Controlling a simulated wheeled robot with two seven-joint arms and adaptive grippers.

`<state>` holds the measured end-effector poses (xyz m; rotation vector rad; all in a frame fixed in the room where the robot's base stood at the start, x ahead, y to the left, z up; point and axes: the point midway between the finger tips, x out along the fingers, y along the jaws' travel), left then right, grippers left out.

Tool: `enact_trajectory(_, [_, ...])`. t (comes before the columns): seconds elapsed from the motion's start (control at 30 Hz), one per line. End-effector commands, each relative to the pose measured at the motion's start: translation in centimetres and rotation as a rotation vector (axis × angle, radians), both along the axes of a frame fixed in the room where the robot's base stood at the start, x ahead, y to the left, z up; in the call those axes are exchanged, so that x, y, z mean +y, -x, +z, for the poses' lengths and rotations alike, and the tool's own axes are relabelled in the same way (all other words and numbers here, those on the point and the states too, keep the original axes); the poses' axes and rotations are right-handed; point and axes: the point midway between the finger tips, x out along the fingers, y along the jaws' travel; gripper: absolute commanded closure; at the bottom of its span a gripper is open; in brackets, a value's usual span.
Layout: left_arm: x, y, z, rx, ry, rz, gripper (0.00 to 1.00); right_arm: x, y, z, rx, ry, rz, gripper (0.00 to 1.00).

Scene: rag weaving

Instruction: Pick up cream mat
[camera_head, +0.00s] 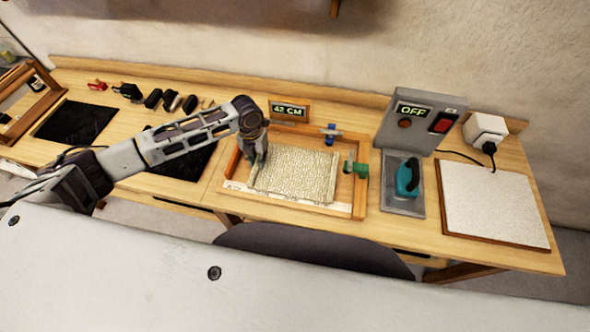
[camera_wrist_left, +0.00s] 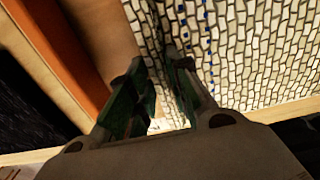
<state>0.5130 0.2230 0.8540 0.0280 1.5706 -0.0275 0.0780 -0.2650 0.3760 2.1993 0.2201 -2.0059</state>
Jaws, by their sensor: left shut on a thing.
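The cream mat (camera_head: 295,174) is a woven rectangle lying in a wooden frame (camera_head: 360,205) on the workbench. In the left wrist view the cream mat (camera_wrist_left: 255,50) shows a pale brick-like weave with some blue specks. My left gripper (camera_head: 260,155) is at the mat's left edge, inside the frame. In the left wrist view my left gripper (camera_wrist_left: 160,80) has its green-padded fingers close to that edge, shut on the mat; the gripped part is mostly hidden. My right gripper is not in view.
A blue clamp (camera_head: 331,133) and a green clamp (camera_head: 357,168) sit on the frame. A display reading 42 CM (camera_head: 289,111) stands behind it. A teal-handled iron (camera_head: 407,177), an OFF switch box (camera_head: 412,120) and a pale board (camera_head: 495,203) are right.

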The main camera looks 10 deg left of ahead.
Motion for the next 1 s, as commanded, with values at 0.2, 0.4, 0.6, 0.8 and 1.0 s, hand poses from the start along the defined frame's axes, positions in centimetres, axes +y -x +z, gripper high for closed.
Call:
enact_trajectory(0.2, [0.0,0.0,0.1,-0.001,0.000,0.000,1.00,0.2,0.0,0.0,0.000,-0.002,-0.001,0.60])
enact_trajectory(0.4, [0.0,-0.1,0.4,-0.002,0.000,0.000,1.00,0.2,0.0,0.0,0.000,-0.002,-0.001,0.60])
enact_trajectory(0.6, [0.0,-0.1,2.1,-0.003,0.001,0.000,1.00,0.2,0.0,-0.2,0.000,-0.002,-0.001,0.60])
enact_trajectory(0.8, [0.0,-0.1,4.9,-0.004,0.001,0.000,1.00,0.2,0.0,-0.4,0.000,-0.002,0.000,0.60])
enact_trajectory(1.0, [0.0,-0.1,7.8,-0.003,0.001,0.000,1.00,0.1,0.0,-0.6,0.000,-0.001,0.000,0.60])
